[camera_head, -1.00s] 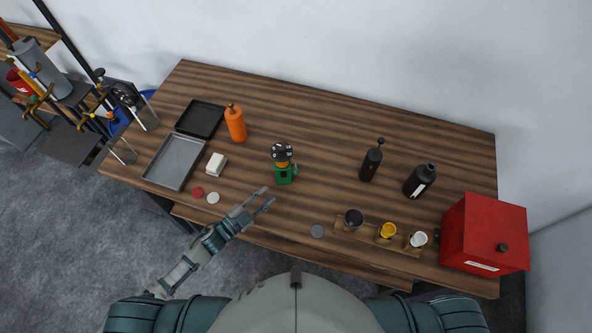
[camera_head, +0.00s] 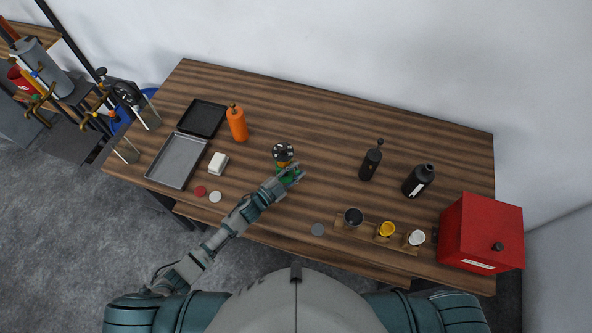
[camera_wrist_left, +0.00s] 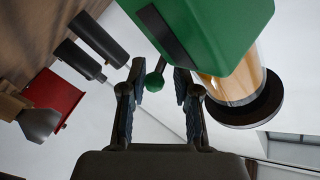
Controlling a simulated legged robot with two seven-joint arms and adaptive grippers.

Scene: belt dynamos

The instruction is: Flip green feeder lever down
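My right gripper is not in view.
An orange bottle (camera_head: 237,123), a white block (camera_head: 218,163) and a grey tray (camera_head: 173,161) are to the left. Two black bottles, a wooden rack (camera_head: 361,230) of small cups and a red box (camera_head: 480,232) are to the right. The table behind the feeder is clear.

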